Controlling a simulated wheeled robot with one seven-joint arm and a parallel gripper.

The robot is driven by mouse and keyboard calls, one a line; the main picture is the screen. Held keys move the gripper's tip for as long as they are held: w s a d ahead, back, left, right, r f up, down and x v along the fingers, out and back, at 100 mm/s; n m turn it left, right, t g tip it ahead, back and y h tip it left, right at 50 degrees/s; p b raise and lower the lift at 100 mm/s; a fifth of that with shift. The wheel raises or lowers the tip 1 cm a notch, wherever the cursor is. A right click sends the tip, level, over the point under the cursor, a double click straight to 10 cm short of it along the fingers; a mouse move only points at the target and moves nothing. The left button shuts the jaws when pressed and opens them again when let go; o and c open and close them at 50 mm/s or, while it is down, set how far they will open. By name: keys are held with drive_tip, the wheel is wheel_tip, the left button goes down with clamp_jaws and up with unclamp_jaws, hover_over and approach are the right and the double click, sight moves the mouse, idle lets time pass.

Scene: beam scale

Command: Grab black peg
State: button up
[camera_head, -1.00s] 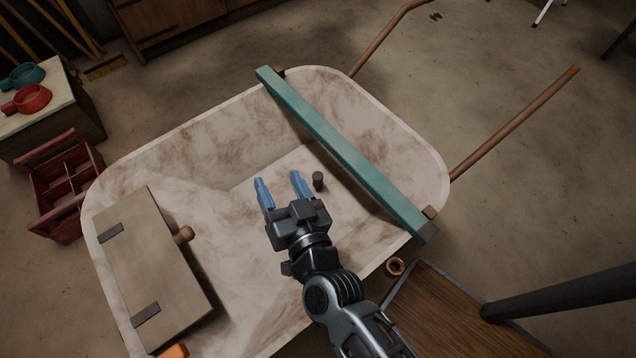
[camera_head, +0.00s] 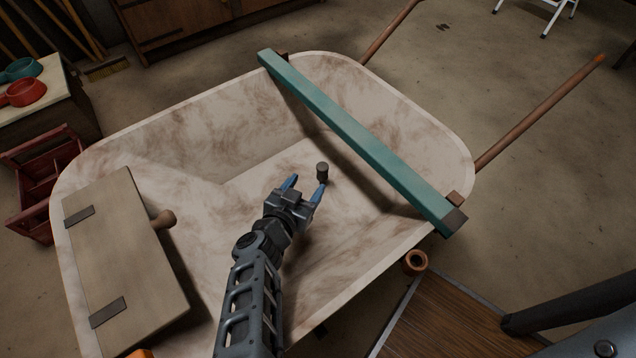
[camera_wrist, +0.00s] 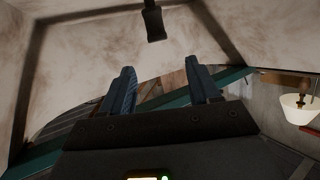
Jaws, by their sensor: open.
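The black peg (camera_head: 322,172) is a short dark cylinder standing upright on the floor of the wheelbarrow tray. In the wrist view the peg (camera_wrist: 153,22) shows at the top centre, beyond the fingertips. My gripper (camera_head: 306,187) is inside the tray, with its two blue fingers apart and nothing between them. In the head view the right fingertip is close to the peg's near side; I cannot tell whether they touch. In the wrist view my gripper (camera_wrist: 160,82) shows both fingers spread, with the peg outside them.
The pale, stained wheelbarrow tray (camera_head: 225,130) surrounds my gripper with raised walls. A teal beam (camera_head: 360,140) lies across its right side. A wooden board (camera_head: 125,260) with a knob lies over its left side. An orange-brown ring (camera_head: 415,262) is outside the near right rim.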

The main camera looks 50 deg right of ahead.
sight(320, 171)
drive_tip(key=shift+w+d+f+m+g+b, duration=0.2)
drive_tip(key=shift+w+d+f+g+b, duration=0.15)
drive_tip(key=shift+d+f, duration=0.2)
drive_tip(key=shift+w+d+f+m+g+b, duration=0.2)
drive_tip(key=shift+d+f+g, duration=0.25)
drive_tip(key=shift+f, duration=0.05)
drive_tip(key=shift+w+d+f, duration=0.2)
drive_tip(key=shift+d, duration=0.3)
drive_tip(key=b+x, duration=0.2)
drive_tip(key=x, duration=0.5)
drive_tip(key=shift+d+f+b, duration=0.1)
drive_tip(key=shift+d+b, duration=0.15)
drive_tip(key=shift+b, duration=0.05)
drive_tip(key=c, duration=1)
